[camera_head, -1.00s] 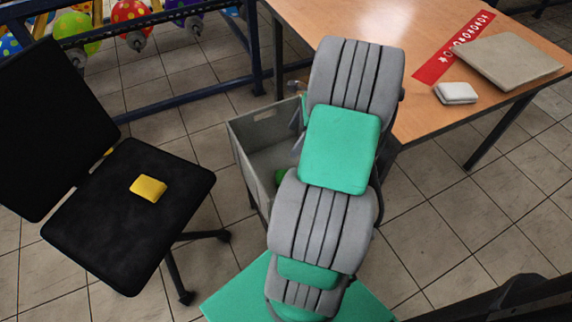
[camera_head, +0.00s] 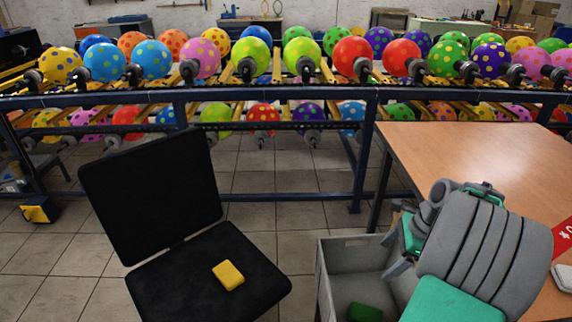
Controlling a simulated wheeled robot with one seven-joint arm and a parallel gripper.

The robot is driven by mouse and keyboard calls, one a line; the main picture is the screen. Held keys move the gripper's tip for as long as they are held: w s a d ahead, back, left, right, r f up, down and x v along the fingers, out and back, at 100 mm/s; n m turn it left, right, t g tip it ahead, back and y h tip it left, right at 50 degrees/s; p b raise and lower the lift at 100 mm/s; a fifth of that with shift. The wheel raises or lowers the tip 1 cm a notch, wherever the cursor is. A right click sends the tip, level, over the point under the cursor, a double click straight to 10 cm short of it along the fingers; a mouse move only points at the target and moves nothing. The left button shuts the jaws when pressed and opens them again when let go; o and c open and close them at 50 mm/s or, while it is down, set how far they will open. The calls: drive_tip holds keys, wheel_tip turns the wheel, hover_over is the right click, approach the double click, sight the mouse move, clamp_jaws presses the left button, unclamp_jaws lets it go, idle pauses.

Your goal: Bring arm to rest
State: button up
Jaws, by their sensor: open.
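My arm, with grey ribbed covers and green panels, stands at the right in the head view, folded beside the wooden table (camera_head: 440,150). My gripper (camera_head: 392,238) shows partly at the arm's left side, above the right part of a grey crate (camera_head: 345,262). Its fingers are apart, and I see nothing held between them. The arm hides part of the gripper, the crate and the table.
A green object (camera_head: 365,312) lies in the crate. A black chair (camera_head: 170,200) with a yellow block (camera_head: 228,275) on its seat stands left of the crate. Behind is a blue rack (camera_head: 280,97) with several dotted balloons. Tiled floor between chair and rack is clear.

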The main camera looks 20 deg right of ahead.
drive_tip(key=w+a+r+n+h+p, duration=0.1)
drive_tip(key=w+a+r+n+p, duration=0.2)
drive_tip(key=a+r+n+p, duration=0.65)
drive_tip(key=s+a+r+n+h+p, duration=0.1)
drive_tip(key=s+a+r+n+p, duration=0.2)
drive_tip(key=a+r+n, duration=0.4)
drive_tip(key=s+a+r+n+h+p, duration=0.1)
drive_tip(key=s+a+r+n+p, duration=0.1)
drive_tip(key=s+a+r+n, duration=0.2)
drive_tip(key=a+r+n, duration=0.3)
drive_tip(key=a, duration=0.4)
drive_tip(key=shift+s+a+t+p, duration=0.15)
drive_tip(key=shift+a+t+p, duration=0.15)
drive_tip(key=shift+a+p, duration=0.1)
